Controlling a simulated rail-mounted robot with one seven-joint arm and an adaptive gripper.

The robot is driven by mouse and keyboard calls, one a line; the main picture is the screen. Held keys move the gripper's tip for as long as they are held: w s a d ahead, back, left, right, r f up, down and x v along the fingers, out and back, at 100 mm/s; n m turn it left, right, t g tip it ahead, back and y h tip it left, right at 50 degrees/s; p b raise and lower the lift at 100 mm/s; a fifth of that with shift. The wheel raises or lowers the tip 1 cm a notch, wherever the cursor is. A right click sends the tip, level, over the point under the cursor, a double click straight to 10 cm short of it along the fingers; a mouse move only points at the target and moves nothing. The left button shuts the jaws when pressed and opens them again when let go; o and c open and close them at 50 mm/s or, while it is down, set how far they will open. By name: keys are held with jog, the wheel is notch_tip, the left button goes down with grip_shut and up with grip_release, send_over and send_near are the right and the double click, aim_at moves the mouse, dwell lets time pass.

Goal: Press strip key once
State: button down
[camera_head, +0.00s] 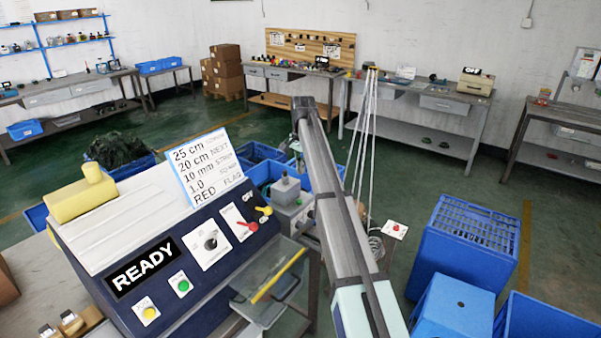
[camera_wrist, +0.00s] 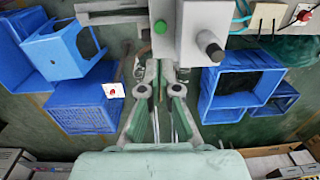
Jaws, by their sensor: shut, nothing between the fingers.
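A dark blue control machine (camera_head: 110,255) stands at the lower left in the head view, its lit display (camera_head: 143,266) reading READY. Key labels are too small to read, so I cannot tell which is the strip key. My gripper (camera_wrist: 161,70) is shut and empty in the wrist view, beside a grey box (camera_wrist: 195,20) with a green knob (camera_wrist: 160,27). The head view does not clearly show my fingers.
A card (camera_head: 205,165) with wire lengths and "RED FLAG" stands on the machine, near a yellow block (camera_head: 82,196). A tray (camera_head: 268,285) projects at its front right. Blue crates (camera_head: 462,245) stand at right. Workbenches (camera_head: 420,100) line the back wall, with green floor between.

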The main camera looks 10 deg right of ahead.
aim_at(300, 202)
notch_tip(300, 202, down, 12)
jog(key=p, duration=0.4)
jog(key=shift+w+a, duration=0.1)
jog(key=shift+a, duration=0.05)
jog(key=shift+f, duration=0.15)
jog(key=shift+f+b, duration=0.55)
jog(key=shift+f, duration=0.35)
notch_tip(300, 202, up, 14)
jog(key=b, duration=0.1)
jog(key=shift+d+r, duration=0.2)
jog(key=shift+r, duration=0.05)
dwell(0.5)
